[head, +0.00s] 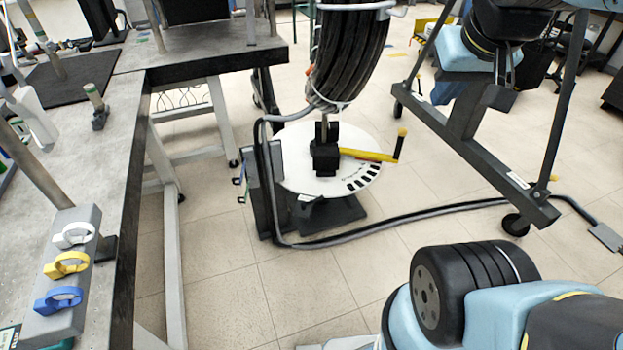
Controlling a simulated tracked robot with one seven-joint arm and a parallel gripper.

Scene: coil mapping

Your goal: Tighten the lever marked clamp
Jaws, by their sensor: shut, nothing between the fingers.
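A yellow lever (368,155) with an upright black handle (400,144) sticks out to the right from a black clamp block (325,158). The block stands on a round white plate (300,180) with black marks along its front right rim. The lever lies about level over the plate. Its marking is too small to read. My gripper (463,128) appears at the upper right, below a light blue and black part of my arm. Its dark fingers point down and look shut and empty. It is apart from the lever, to its right in the picture.
A black cable coil (347,50) hangs above the plate. A thick cable (420,219) runs across the floor. A dark wheeled frame (525,195) stands at right. A bench (110,190) at left carries white, yellow and blue rings. Tiled floor is open in front.

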